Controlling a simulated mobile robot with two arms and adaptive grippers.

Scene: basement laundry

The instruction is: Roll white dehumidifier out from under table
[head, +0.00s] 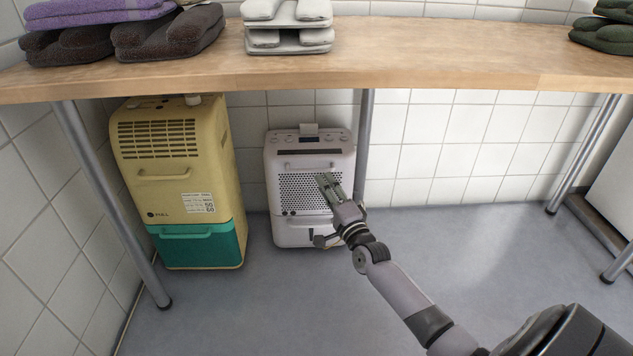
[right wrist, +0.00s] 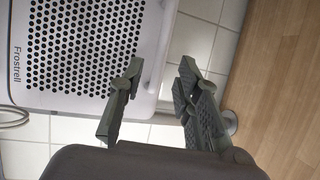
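The white dehumidifier (head: 284,205) stands upright on the floor under the wooden table, near the back wall. It has a dotted front grille, a handle bar above it and controls on top. In the right wrist view its grille and "Frostrell" label show on the dehumidifier (right wrist: 85,45) at the left. My right gripper (head: 325,182) is in front of the right part of the grille. In the right wrist view the fingers of my right gripper (right wrist: 158,82) are apart with nothing between them; contact with the front cannot be told. My left gripper is out of view.
A yellow and green dehumidifier (head: 174,208) stands left of the white one. The wooden table (head: 400,62) overhangs both and carries folded cloths. Metal table legs stand at left (head: 110,200), behind (head: 364,135) and right (head: 590,150). The grey floor (head: 480,260) is clear to the right.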

